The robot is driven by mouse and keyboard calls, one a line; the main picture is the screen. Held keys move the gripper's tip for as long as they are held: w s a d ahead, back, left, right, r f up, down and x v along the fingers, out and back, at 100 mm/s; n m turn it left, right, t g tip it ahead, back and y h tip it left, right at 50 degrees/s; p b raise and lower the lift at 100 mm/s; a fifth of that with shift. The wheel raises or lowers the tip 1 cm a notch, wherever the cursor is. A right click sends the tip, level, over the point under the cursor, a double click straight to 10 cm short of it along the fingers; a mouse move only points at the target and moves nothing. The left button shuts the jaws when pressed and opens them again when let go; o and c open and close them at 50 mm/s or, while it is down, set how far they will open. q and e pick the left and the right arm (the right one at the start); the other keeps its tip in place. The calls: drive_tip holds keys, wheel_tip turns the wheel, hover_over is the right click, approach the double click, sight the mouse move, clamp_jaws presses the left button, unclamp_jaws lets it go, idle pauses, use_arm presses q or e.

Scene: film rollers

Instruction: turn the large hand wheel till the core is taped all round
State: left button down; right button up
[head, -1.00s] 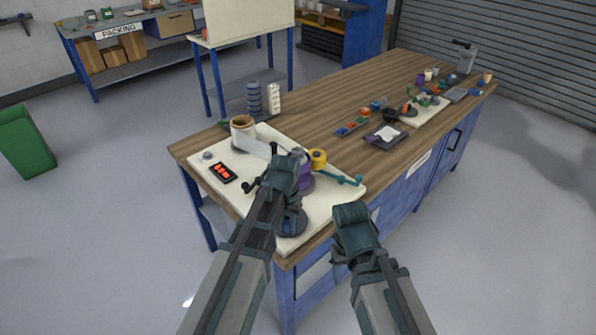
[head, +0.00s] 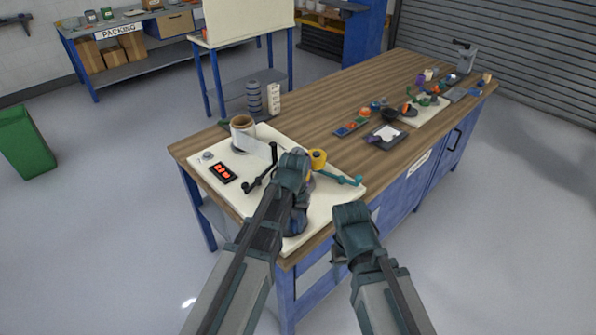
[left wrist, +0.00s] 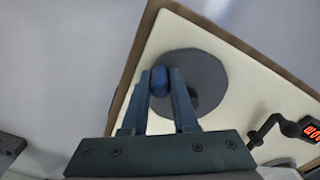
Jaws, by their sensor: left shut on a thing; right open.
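The large hand wheel shows in the left wrist view as a dark grey disc (left wrist: 205,75) with a blue knob (left wrist: 159,80) near its edge. My left gripper (left wrist: 159,90) is shut on that knob, a finger on each side. In the head view my left gripper (head: 297,218) points down over the wheel and hides most of it. A roll of pale film (head: 243,130) stands at the back of the cream board, its strip (head: 254,146) running toward my left gripper. The core is not clearly visible. My right gripper (head: 352,218) is open and empty by the bench's front edge.
The cream board (head: 250,203) holds a red-digit display (head: 223,173), a small black crank (head: 258,181), a yellow roll (head: 317,158) and a teal lever (head: 342,179). Trays and small parts lie farther right on the wooden bench (head: 330,100).

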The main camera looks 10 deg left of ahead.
use_arm(q)
drive_tip(key=shift+w, duration=0.1)
drive_tip(key=shift+w+d, duration=0.85)
drive_tip(key=shift+w, duration=0.1)
unclamp_jaws()
idle(0.5)
drive_tip(key=shift+c, duration=0.5)
